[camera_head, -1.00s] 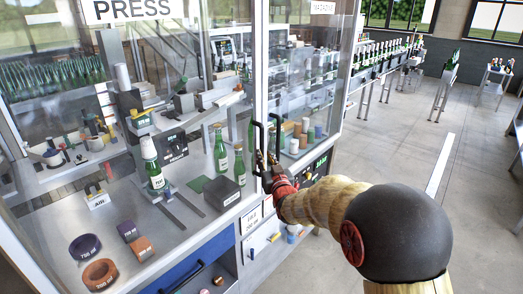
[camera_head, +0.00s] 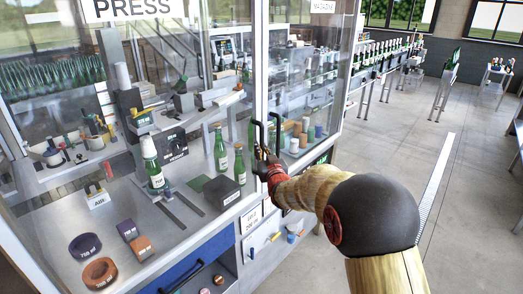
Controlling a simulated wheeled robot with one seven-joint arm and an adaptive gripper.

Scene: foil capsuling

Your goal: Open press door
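The press door (camera_head: 205,105) is the large clear glass panel under the white PRESS sign (camera_head: 127,9). It looks shut against the frame post. A black upright bar handle (camera_head: 254,134) sits at its right edge. A second black handle (camera_head: 277,122) is on the neighbouring MAGAZINE panel (camera_head: 305,75). My gripper (camera_head: 262,154) is at the lower part of the press door handle, between the two handles. Its fingers overlap the handle in the picture. They are small and partly hidden by my wrist, so I cannot tell whether they close on the bar.
Behind the glass, green bottles (camera_head: 220,150), a dark block (camera_head: 221,193) and foil rolls (camera_head: 100,272) stand on the press table. A blue-fronted drawer (camera_head: 188,266) is below. Open grey floor (camera_head: 450,245) lies to the right.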

